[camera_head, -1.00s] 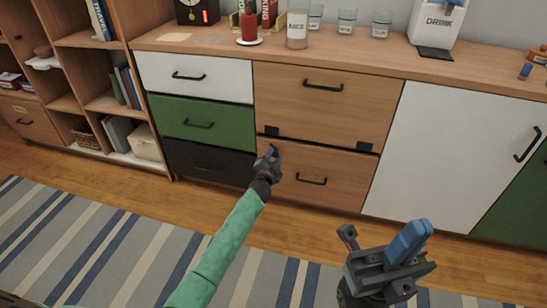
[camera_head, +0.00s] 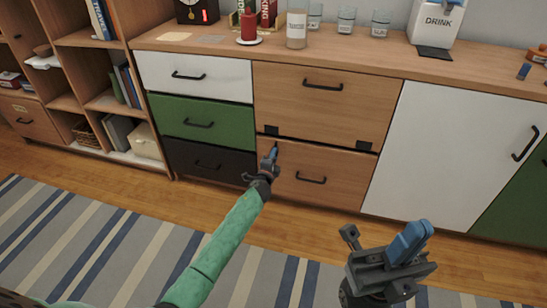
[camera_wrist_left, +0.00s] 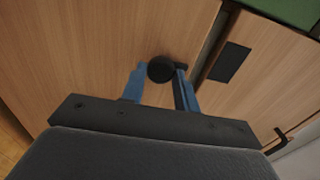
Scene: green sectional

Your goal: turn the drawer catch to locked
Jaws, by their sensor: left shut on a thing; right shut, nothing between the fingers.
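The drawer catch (camera_wrist_left: 161,69) shows in the left wrist view as a dark round knob on the wood front. My left gripper (camera_wrist_left: 160,82) has its two blue fingers on either side of it, shut on it. In the head view my left gripper (camera_head: 273,152) is at the upper left corner of the lower wood drawer (camera_head: 325,165) and hides the catch. Which way the catch is turned cannot be told. My right gripper (camera_head: 420,232) is shut and empty, in front of the cabinet at lower right.
Above is a larger wood drawer front (camera_head: 325,95) with two black tabs along its lower edge. White, green and dark drawers (camera_head: 205,160) are to the left, a white door (camera_head: 440,145) to the right. The striped rug (camera_head: 120,240) is clear.

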